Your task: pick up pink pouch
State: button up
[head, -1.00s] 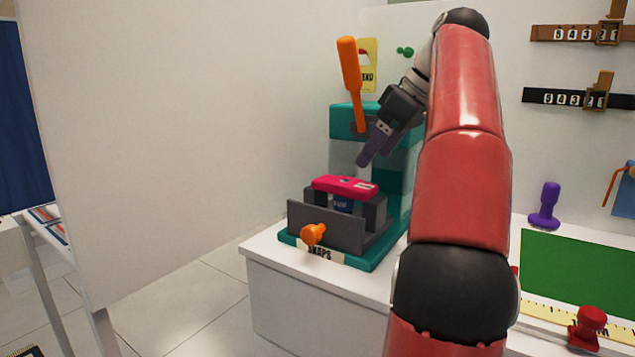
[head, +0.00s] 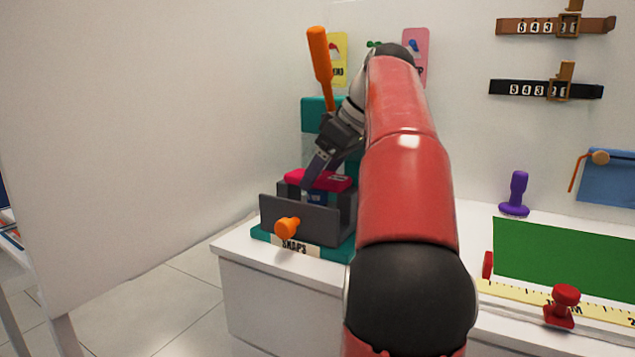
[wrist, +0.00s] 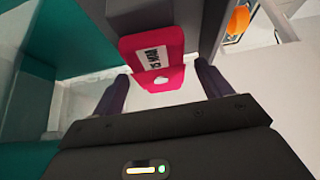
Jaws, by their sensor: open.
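The pink pouch (head: 330,181) lies in the grey holder (head: 345,212) of a teal press, behind a grey front plate with an orange knob. In the wrist view the pouch (wrist: 148,48) carries a white label and a pale round mark. My gripper (head: 310,188) is at the pouch, its fingers pointing down in front of the pouch's left part in the head view. In the wrist view my gripper (wrist: 160,80) is open, with one finger on each side of the pouch's near end. I cannot tell whether either finger touches it.
The orange lever (head: 319,55) of the press rises beside my arm. The white side wall stands close on the left.

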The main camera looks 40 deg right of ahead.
jog(key=c, duration=1.1)
jog(key=shift+o, duration=0.2)
jog(key=shift+r, duration=0.15)
